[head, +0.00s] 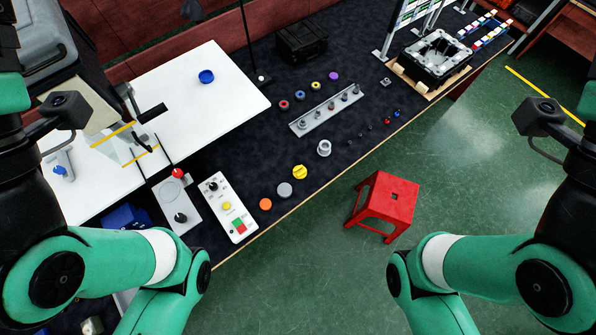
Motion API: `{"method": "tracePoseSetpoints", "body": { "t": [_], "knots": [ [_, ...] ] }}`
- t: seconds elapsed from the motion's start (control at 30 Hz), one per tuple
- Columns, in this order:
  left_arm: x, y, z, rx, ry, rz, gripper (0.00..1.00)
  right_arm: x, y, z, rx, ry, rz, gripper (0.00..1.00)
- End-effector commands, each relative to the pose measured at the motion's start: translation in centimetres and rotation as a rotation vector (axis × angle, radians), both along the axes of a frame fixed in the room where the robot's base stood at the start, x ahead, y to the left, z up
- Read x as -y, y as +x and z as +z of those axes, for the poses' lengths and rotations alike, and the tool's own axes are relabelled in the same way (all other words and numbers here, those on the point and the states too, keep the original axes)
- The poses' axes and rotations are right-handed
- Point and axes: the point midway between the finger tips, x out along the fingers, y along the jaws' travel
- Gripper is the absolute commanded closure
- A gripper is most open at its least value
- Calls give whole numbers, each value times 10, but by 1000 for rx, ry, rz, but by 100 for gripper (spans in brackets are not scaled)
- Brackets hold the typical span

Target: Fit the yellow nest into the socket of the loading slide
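The yellow nest (300,172) is a small round yellow piece with a raised top, lying on the dark mat near the table's front edge. A grey nest (285,190) and an orange nest (265,204) lie in a row to its lower left. A grey plate (168,190) with a round outline, a red ball handle (177,173) and a black knob (180,217) stands further left. It may be the loading slide; I cannot make out an open socket in it. Both my arms show at the sides, but neither gripper is in view.
A white control box (228,207) with buttons stands between the plate and the nests. A grey ring (324,148) and a metal strip with pegs (327,112) lie beyond the yellow nest. A red stool (384,204) stands on the floor in front.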

Motion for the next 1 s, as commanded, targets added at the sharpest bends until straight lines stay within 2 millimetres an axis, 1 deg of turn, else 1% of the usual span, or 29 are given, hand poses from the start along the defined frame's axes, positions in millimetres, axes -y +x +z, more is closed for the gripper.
{"method": "tracePoseSetpoints", "body": {
  "t": [0.47,0.6,0.7,1.0],
  "knots": [
    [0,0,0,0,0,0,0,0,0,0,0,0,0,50],
    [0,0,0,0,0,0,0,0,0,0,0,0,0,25],
    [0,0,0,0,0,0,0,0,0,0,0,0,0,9],
    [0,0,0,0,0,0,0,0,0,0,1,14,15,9]
  ]
}}
